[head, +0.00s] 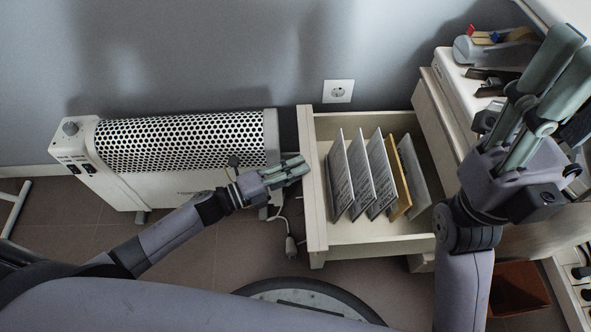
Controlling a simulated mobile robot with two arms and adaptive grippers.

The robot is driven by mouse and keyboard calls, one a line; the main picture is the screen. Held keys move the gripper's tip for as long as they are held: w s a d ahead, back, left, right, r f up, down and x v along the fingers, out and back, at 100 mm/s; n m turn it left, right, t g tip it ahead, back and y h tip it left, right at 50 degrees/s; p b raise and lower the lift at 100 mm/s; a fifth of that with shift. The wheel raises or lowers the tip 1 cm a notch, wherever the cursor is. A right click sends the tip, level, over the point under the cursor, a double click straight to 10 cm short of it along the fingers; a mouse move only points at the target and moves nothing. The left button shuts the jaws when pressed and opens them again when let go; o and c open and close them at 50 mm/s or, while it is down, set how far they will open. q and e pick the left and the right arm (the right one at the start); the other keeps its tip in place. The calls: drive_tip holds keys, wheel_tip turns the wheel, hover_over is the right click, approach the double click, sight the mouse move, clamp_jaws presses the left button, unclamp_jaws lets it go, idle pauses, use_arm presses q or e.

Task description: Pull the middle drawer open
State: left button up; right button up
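A pale wooden drawer (313,215) stands pulled out to the left from a cabinet at the right. Several upright grey files and one yellow-brown one stand inside it. From this view I cannot tell which drawer of the cabinet it is. My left gripper (304,165) is at the outer side of the drawer front, its fingertips at or very near the panel. Its fingers lie close together; any handle between them is hidden. My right gripper (572,58) is raised over the cabinet side at the right, its fingers pointing up and right, with nothing visible in them.
A white heater (150,190) with a perforated grille stands along the wall behind my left arm. Its cable and plug (291,245) hang near the drawer front. A wall socket (338,91) is behind the drawer. A tape dispenser (490,50) sits at the top right. A brown bin (517,290) is below.

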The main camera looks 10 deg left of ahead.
use_arm(q)
drive_tip(key=shift+s+a, duration=0.1)
drive_tip(key=v, duration=1.1)
drive_tip(key=shift+s+a, duration=0.2)
drive_tip(key=shift+a, duration=0.15)
drive_tip(key=shift+r, duration=0.1)
